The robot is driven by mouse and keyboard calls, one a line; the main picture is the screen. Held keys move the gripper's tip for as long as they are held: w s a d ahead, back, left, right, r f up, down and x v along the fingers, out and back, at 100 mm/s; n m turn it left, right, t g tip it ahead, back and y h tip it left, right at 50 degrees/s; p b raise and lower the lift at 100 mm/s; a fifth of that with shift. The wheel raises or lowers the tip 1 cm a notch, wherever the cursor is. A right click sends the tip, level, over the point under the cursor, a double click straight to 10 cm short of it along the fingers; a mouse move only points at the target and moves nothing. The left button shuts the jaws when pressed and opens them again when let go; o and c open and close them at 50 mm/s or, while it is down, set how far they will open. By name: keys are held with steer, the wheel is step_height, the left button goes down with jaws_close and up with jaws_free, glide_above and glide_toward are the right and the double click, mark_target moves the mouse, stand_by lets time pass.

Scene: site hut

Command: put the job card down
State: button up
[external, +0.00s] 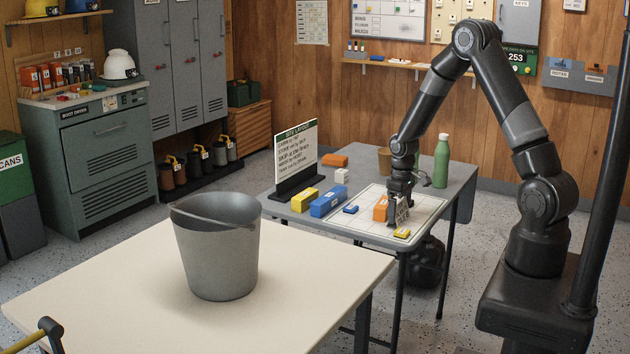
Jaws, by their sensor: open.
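My gripper (398,213) is low over a pale gridded sheet (430,208) on the grey table, pointing down. A small light card with dark marks (402,213), which looks like the job card, is upright at the fingers. The jaws are open, and I cannot tell whether the card touches them or the sheet. An orange block (380,209) is just left of the gripper, and a small yellow piece (402,233) lies in front of it.
Blue (328,202) and yellow (304,200) blocks and a lettered sign (296,155) stand on the left of the table. A green bottle (441,160) stands behind the gripper. A grey bucket (218,250) is on the cream table (110,290) in the foreground.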

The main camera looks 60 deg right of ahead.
mark_target(400, 202)
step_height(400, 202, up, 11)
steer(key=shift+f, duration=0.1)
steer(key=s+a+r+t, duration=0.1)
steer(key=s+a+r, duration=0.3)
steer(key=a+r, duration=0.3)
steer(key=s+a+r+t, duration=0.2)
steer(key=s+a+r, duration=0.15)
steer(key=r, duration=0.55)
steer(key=s+a+r+t, duration=0.1)
steer(key=s+a+r, duration=0.2)
steer(key=s, duration=0.3)
steer(key=s+a+r+t, duration=0.1)
steer(key=s+a+r, duration=0.2)
steer(key=s+a, duration=0.2)
steer(key=shift+s+a+t, duration=0.25)
steer(key=shift+s+t, duration=0.05)
steer(key=shift+s, duration=0.8)
